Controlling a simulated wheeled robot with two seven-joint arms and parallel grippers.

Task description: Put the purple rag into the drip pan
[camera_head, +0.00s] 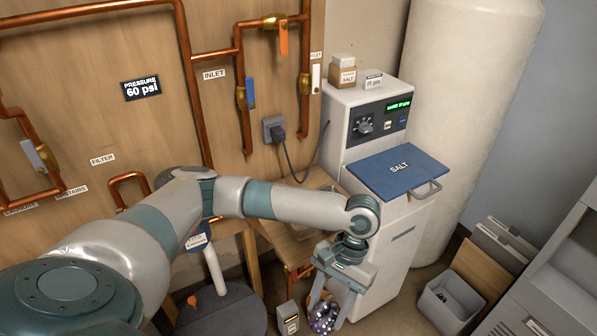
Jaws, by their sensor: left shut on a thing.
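My left gripper (328,308) is at the bottom centre, pointing down, in front of the white softener cabinet. It is shut on the purple rag (322,321), a bunched, spotted purple and white cloth between its fingers. The lower part of the rag is near the picture's bottom edge. I cannot clearly make out the drip pan in this view. My right gripper is not in view.
The white cabinet (392,255) with a blue salt lid (399,168) stands behind the gripper. A small grey box (288,318) is left of the rag. A dark round lid (222,312) is lower left. A grey bin (447,304) stands at right. Copper pipes line the wall.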

